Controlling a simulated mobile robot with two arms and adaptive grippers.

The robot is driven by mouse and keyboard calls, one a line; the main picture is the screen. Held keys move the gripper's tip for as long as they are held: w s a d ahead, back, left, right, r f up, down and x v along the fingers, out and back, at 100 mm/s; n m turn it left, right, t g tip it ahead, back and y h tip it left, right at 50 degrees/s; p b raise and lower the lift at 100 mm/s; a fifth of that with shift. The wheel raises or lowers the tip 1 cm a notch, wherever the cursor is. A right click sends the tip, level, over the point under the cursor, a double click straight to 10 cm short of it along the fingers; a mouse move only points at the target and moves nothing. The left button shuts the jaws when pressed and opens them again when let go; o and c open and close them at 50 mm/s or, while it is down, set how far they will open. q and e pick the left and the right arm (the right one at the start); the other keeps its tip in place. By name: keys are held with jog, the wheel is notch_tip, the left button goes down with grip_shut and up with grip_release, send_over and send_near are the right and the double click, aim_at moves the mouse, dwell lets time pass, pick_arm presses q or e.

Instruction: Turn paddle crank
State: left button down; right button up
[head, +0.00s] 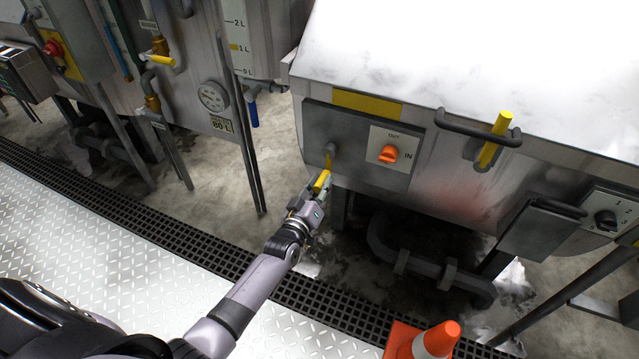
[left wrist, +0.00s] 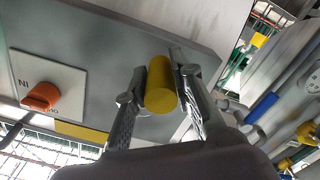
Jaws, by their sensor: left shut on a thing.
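The paddle crank on the grey panel has a yellow handle (head: 322,181) hanging below its grey hub (head: 330,149). My left gripper (head: 318,190) is at this handle on the lower left of the machine front. In the left wrist view the round yellow handle (left wrist: 161,84) sits between the two fingers of my left gripper (left wrist: 160,95), which is shut on it. An orange knob (head: 389,154) marked OUT and IN is just right of the crank, and it also shows in the left wrist view (left wrist: 41,97). My right gripper is not in view.
A dark bar handle with a yellow lever (head: 494,140) is on the machine's upper front. A grey box (head: 540,226) and a black knob (head: 606,220) are at the right. An orange cone (head: 424,341) stands below on the floor. Pipes (head: 430,268) run under the machine.

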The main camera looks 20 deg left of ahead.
pick_arm(q)
jog(key=shift+d+f, duration=0.1)
dwell(0.3)
jog(key=c, duration=1.4)
grip_release()
jog(key=shift+o, duration=0.2)
jog(key=s, duration=1.2)
jog(key=shift+a, duration=0.25)
